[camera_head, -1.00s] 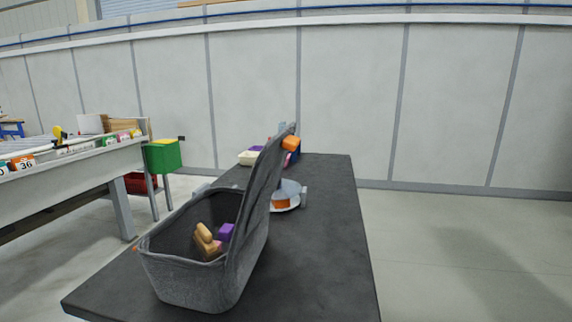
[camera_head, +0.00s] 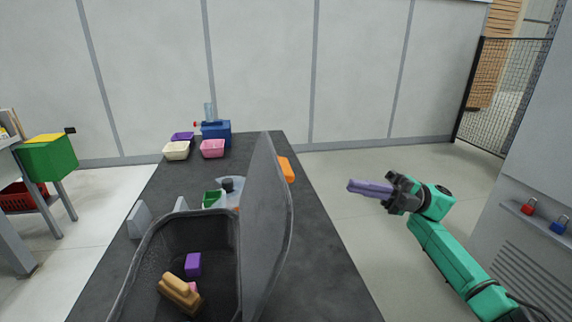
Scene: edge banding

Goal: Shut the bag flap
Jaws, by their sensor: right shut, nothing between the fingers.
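The grey felt bag (camera_head: 135,265) stands on the dark table, open at the top. Its flap (camera_head: 266,225) stands upright along the bag's right side. A purple block (camera_head: 193,264) and a tan wooden piece (camera_head: 180,290) lie inside, with a bit of pink beside them. My right gripper (camera_head: 352,187) is at the right, beyond the table's right edge and apart from the flap. Its long purple-grey fingers are shut with nothing between them and point left towards the flap. My left gripper is not in view.
The dark table (camera_head: 318,270) has free room right of the flap. Behind the bag are a green container (camera_head: 212,199), an orange item (camera_head: 287,170), small bins (camera_head: 176,150) and a blue box (camera_head: 217,133). A grey cabinet (camera_head: 530,250) stands at the right.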

